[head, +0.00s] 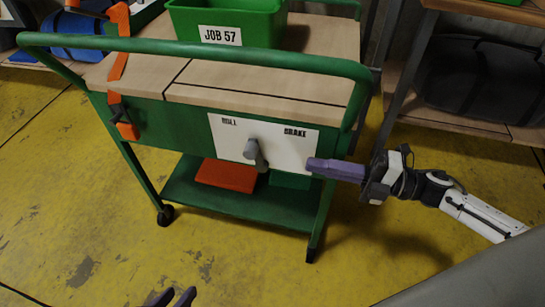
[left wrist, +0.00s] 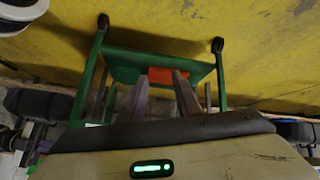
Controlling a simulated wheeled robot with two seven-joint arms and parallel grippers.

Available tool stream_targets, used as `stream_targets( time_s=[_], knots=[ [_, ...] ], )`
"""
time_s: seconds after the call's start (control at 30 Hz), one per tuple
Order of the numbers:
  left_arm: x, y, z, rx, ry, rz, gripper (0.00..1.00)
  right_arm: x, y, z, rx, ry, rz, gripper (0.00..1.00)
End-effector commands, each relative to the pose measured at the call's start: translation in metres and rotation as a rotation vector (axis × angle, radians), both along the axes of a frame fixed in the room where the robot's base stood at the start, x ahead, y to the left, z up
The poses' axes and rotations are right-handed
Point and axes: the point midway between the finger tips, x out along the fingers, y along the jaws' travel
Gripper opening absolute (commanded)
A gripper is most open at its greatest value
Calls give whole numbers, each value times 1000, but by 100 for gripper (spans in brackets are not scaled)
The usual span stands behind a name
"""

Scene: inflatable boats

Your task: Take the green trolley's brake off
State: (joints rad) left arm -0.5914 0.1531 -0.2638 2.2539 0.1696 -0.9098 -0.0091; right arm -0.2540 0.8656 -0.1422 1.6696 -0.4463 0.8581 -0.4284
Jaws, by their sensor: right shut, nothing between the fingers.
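The green trolley (head: 342,88) stands in the middle of the head view. Its front carries a white panel (head: 226,135) labelled ROLL on the left and BRAKE on the right. A grey lever (head: 256,154) sits on the panel between the labels, its end hanging down and slightly right. My right gripper (head: 311,165) is shut and empty at the panel's right edge, its purple fingers pointing left, apart from the lever. My left gripper (head: 171,297) is low at the bottom edge, its purple fingers apart and empty. They also show in the left wrist view (left wrist: 161,76), with the trolley beyond.
A green bin (head: 271,22) marked JOB 57 stands on the trolley's wooden top. A red box (head: 226,175) lies on the lower shelf. Shelving (head: 440,133) stands at the right. The yellow floor in front is clear.

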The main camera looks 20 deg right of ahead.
Motion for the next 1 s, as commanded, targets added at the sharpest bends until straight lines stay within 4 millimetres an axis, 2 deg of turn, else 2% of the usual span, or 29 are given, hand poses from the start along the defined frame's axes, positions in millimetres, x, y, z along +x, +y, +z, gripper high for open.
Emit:
stream_targets(
  time_s=[0.1, 0.3, 0.5, 0.7, 1.0],
  knots=[
    [1, -3, -5, 2, 11, -17, 31, 16, 24, 1, 3, -6, 2, 0],
    [1, -6, -9, 8, 28, -40, 31, 39, 57, 2, 4, -4, 1, 0],
    [1, -9, -10, 6, 37, -55, 31, 53, 79, 3, 4, -1, -1, 0],
    [1, -10, -8, 2, 36, -57, 31, 58, 86, 4, 3, 2, -2, 0],
    [1, -10, -7, 2, 35, -58, 31, 58, 86, 4, 4, 2, -2, 0]
  ],
)
